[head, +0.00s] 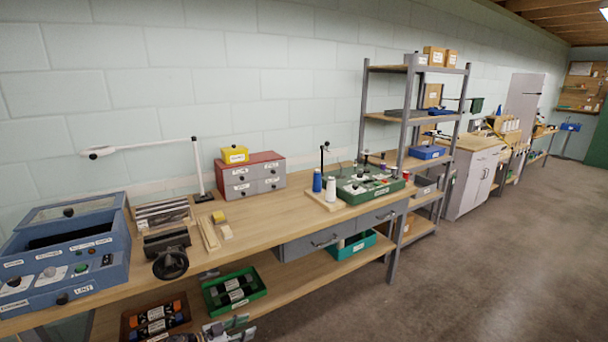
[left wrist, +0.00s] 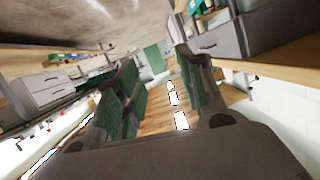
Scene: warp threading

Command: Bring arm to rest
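My left gripper (head: 232,328) shows at the bottom edge of the head view, in front of the bench's lower shelf. Most of its arm is out of view. In the left wrist view the gripper (left wrist: 160,88) has its two green-padded fingers apart, with nothing between them. The room appears tilted and upside down there, with ceiling boards and lights behind the fingers. My right gripper is in neither view.
A wooden workbench (head: 260,222) runs along the wall, with a blue machine (head: 70,255) at its left end. A green bin (head: 232,290) and a brown bin (head: 155,315) sit on its lower shelf. Open concrete floor (head: 470,270) lies at right.

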